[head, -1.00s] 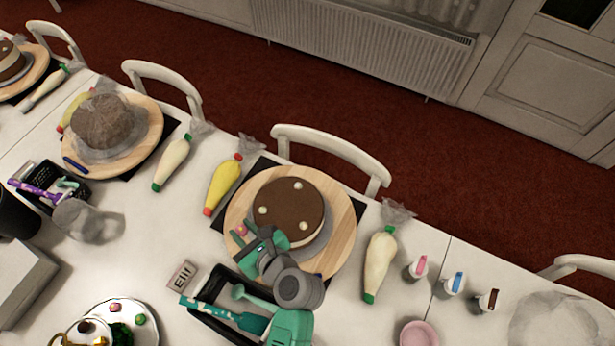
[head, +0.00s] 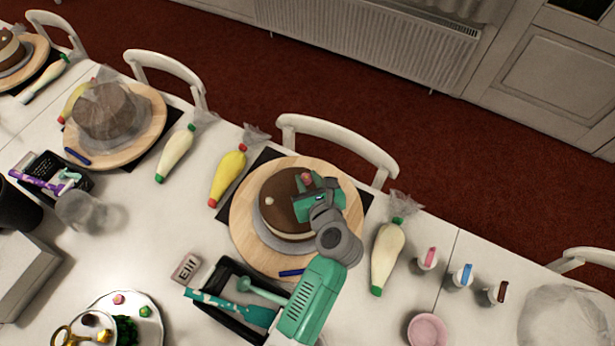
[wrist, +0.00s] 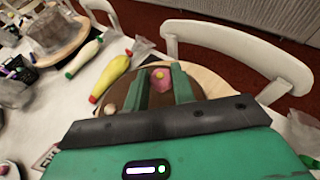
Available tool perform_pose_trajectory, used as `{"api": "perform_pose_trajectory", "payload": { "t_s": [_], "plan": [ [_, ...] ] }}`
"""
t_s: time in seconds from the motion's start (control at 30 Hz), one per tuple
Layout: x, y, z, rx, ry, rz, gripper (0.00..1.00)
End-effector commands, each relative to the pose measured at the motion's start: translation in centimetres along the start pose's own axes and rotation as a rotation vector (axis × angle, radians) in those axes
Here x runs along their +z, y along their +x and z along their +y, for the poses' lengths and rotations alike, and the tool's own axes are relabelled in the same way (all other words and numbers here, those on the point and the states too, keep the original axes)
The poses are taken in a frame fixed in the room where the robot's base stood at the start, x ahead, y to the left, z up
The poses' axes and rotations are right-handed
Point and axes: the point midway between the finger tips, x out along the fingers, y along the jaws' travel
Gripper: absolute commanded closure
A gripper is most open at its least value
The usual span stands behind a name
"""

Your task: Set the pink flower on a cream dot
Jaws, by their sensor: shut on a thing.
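The chocolate-topped cake (head: 281,215) stands on a round wooden turntable (head: 245,245). My gripper (head: 308,183) is over the far right part of its top. The pink flower (head: 306,177) is between my fingertips; the wrist view shows it there too (wrist: 161,79), with a green finger on each side. My gripper is shut on it. I cannot tell whether the flower touches the cake or a dot. One cream dot (head: 268,201) shows on the left of the cake top, and also in the wrist view (wrist: 110,109). My gripper and arm hide the rest of the top.
A yellow piping bag (head: 228,175) lies left of the turntable, a cream one (head: 387,258) right of it. A black tray (head: 225,318) with teal tools lies in front. A blue pen (head: 291,273) lies at the turntable's near edge. A white chair (head: 340,142) stands behind.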

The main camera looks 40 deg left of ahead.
Motion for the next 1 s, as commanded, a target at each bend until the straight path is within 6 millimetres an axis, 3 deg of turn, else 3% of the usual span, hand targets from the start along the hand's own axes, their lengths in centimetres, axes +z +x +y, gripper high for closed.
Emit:
{"api": "perform_pose_trajectory", "payload": {
  "t_s": [0.1,0.2,0.37,0.57,0.9,0.93,1.0],
  "plan": [
    [0.6,2.4,-0.5,0.002,-0.002,0.000,0.95],
    [0.9,3.2,-0.7,0.001,0.000,0.000,0.95],
    [0.7,3.4,-0.8,0.000,0.000,0.000,0.95],
    [-2.3,4.6,-0.7,0.001,0.002,0.002,0.95],
    [-2.5,4.7,-0.8,0.000,0.000,0.000,0.95],
    [-2.5,4.7,-0.8,0.000,0.000,0.000,0.73],
    [-2.5,4.7,-0.8,0.000,0.000,0.000,0.59]
  ]
}}
